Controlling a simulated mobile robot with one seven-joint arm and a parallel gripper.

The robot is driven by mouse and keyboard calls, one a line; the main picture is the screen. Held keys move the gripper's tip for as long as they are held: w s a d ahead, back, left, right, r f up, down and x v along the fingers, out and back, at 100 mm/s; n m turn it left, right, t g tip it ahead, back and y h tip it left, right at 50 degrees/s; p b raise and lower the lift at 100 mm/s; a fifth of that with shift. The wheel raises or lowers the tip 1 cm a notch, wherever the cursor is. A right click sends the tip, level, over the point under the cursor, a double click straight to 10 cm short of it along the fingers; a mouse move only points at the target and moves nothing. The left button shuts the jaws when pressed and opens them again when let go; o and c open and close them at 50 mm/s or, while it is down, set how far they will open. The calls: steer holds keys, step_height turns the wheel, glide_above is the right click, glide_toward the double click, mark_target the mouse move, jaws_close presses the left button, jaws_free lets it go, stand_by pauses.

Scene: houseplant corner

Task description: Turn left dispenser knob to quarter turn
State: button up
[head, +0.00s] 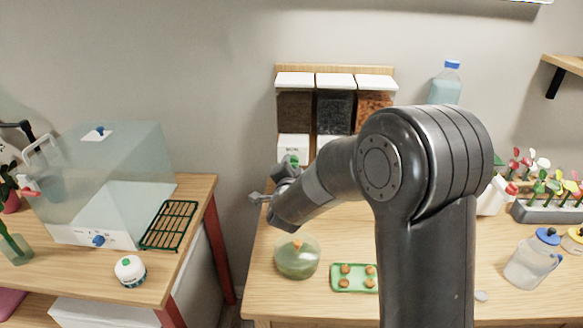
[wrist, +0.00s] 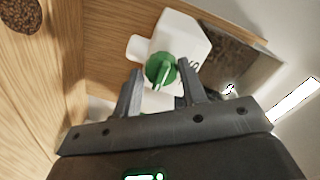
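A row of three dispensers hangs on the wall. The left dispenser (head: 294,110) has a clear bin of brown grains over a white base with a green knob (head: 292,160). In the wrist view the green knob (wrist: 160,69) is on the white dispenser body (wrist: 180,38), with a pale mark across its face. My gripper (head: 272,184) is in front of and below the left dispenser. In the wrist view my gripper (wrist: 160,84) is open, with one finger on each side of the knob. I cannot tell whether either finger touches it.
A glass bowl (head: 297,262) and a green tray (head: 354,278) stand on the table below my arm. A pitcher (head: 529,262) and a planter of flowers (head: 546,210) are at right. A clear case (head: 110,170) and a green rack (head: 170,225) are on the left table.

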steer(key=o, duration=0.4)
steer(key=shift+c, duration=0.2)
steer(key=s+r, duration=0.1)
steer(key=s, duration=0.9)
steer(key=shift+s, duration=0.4)
steer(key=s+d+r+n+g, duration=0.2)
steer(key=s+d+n+g, duration=0.3)
steer(key=s+d, duration=0.4)
steer(key=s+d+r+n+g, duration=0.3)
steer(key=s+d+n+g, duration=0.3)
steer(key=s, duration=1.2)
steer(key=d, duration=0.4)
steer(key=shift+s+d+r, duration=0.15)
steer(key=shift+s+d, duration=0.1)
steer(key=shift+d, duration=0.05)
